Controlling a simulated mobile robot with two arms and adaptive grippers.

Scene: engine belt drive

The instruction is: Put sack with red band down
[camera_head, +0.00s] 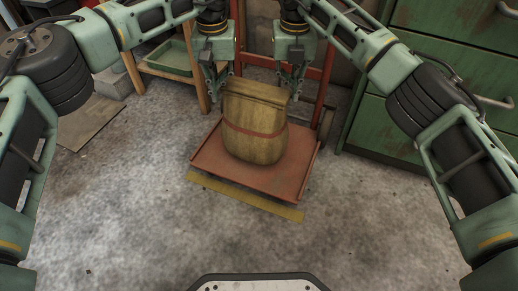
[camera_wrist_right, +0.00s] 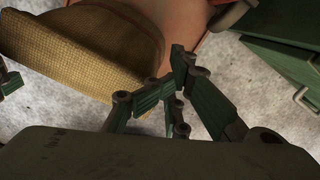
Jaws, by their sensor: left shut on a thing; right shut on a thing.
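The tan woven sack with a red band (camera_head: 255,115) is upright between my grippers, over the red plate (camera_head: 290,187) of a hand truck. I cannot tell whether its bottom touches the plate. My left gripper (camera_head: 220,92) is shut on the sack's upper left edge. My right gripper (camera_head: 292,88) is shut on its upper right edge. In the right wrist view the sack (camera_wrist_right: 75,50) fills the upper left, beside the green fingers of my right gripper (camera_wrist_right: 165,88). The sack hides the plate's back middle.
A yellow strip (camera_head: 245,196) lies on the concrete floor along the plate's front edge. Green drawer cabinets (camera_head: 440,55) stand at the right. A wooden stand with a green tray (camera_head: 170,57) is at the back left. The floor in front is clear.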

